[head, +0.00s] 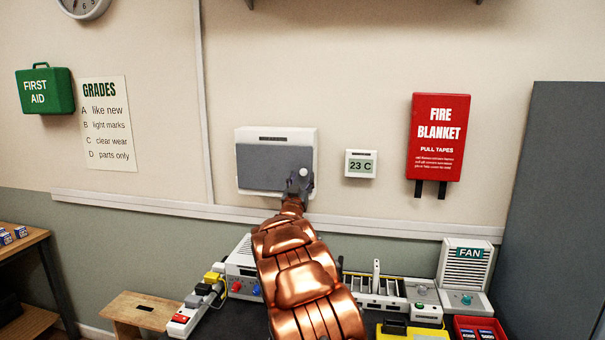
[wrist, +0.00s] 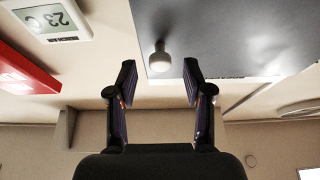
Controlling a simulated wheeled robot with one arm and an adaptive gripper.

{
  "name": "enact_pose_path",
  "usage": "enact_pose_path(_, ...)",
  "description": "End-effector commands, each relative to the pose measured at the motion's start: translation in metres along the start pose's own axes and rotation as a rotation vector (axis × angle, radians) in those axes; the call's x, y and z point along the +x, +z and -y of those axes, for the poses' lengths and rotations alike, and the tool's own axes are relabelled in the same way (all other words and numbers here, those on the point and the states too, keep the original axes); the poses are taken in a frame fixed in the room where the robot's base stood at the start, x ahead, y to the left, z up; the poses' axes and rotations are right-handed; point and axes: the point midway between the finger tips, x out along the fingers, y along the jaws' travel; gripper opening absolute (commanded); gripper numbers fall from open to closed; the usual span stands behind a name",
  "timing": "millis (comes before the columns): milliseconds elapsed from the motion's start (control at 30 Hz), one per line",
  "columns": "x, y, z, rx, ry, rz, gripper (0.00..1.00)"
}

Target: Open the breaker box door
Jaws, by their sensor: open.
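The breaker box is white (head: 305,134) and hangs on the wall with its grey door (head: 262,166) shut. A round pale knob (head: 304,173) is at the door's lower right in the head view. The knob also shows in the wrist view (wrist: 160,60), standing out from the grey door (wrist: 230,35). My gripper (wrist: 159,78) is open and empty. In the wrist view its two fingers point at the knob, which lies centred between them at or just beyond the tips. In the head view my gripper (head: 300,183) overlaps the door's lower right corner and the knob's edge.
A 23 C display (head: 361,164) is on the wall right of the box, then a red fire blanket case (head: 438,137). A wall rail (head: 390,228) runs below. A cluttered bench with a fan unit (head: 466,270) stands underneath.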

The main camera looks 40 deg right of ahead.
Motion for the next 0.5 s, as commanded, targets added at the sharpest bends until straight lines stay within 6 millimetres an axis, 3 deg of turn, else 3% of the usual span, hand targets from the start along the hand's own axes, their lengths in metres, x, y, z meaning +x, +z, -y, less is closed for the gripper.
enact_pose_path(200,0.016,0.001,0.000,-0.001,0.000,0.002,0.51)
enact_pose_path(500,0.022,0.000,0.000,0.000,-0.001,0.000,0.51)
